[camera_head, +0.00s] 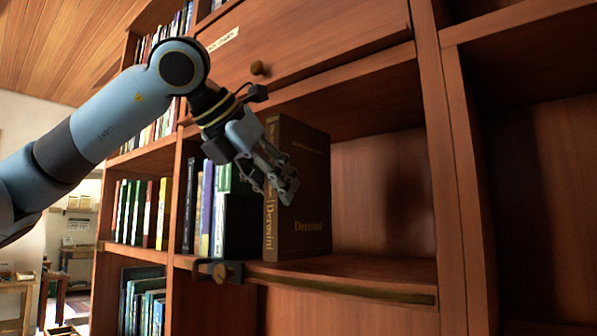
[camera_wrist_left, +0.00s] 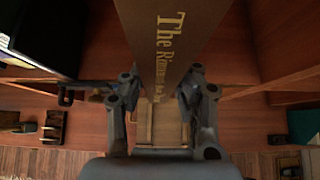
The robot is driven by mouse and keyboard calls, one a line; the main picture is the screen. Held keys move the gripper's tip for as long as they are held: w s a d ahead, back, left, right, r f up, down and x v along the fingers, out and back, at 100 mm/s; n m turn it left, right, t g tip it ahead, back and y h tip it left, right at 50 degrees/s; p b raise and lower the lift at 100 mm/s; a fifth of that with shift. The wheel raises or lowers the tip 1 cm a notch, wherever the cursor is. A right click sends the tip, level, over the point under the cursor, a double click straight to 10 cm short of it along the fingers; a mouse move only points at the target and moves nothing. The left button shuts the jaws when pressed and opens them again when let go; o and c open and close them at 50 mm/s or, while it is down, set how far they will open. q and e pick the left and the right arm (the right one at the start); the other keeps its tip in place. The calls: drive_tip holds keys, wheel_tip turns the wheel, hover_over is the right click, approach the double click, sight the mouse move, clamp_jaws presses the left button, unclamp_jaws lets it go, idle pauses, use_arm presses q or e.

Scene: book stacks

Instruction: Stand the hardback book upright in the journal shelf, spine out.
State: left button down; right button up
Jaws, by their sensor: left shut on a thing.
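The brown hardback book (camera_head: 310,165) stands upright in the journal shelf (camera_head: 385,268), its lettered spine facing out and its front cover toward the right. Its lower edge appears at the shelf board; whether it bears fully on the board I cannot tell. My left gripper (camera_head: 282,186) is shut on the book, with its fingers at the spine. In the left wrist view, the spine (camera_wrist_left: 172,48) with gold lettering runs between the two fingers of the left gripper (camera_wrist_left: 160,92). The back cover is hidden. My right gripper is not in view.
Several upright books (camera_head: 207,205) stand just left of the brown book. The compartment is empty to its right, up to the upright divider (camera_head: 452,190). A dark clamp-like fitting (camera_head: 220,271) sits at the shelf's front edge.

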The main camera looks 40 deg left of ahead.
sight(298, 198)
use_arm(q)
drive_tip(key=w+p, duration=0.2)
drive_tip(key=w, duration=0.1)
drive_tip(key=w+p, duration=0.3)
drive_tip(key=shift+w+a+r, duration=0.1)
drive_tip(key=shift+a, duration=0.1)
drive_tip(key=shift+a+f+b, duration=0.1)
drive_tip(key=shift+f+b, duration=0.3)
drive_tip(key=shift+f, duration=0.5)
drive_tip(key=shift+s, duration=0.2)
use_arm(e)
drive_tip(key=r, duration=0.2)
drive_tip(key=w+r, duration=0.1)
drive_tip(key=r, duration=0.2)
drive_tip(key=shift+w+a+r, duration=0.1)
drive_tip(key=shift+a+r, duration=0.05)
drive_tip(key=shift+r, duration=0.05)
use_arm(q)
drive_tip(key=shift+w, duration=0.1)
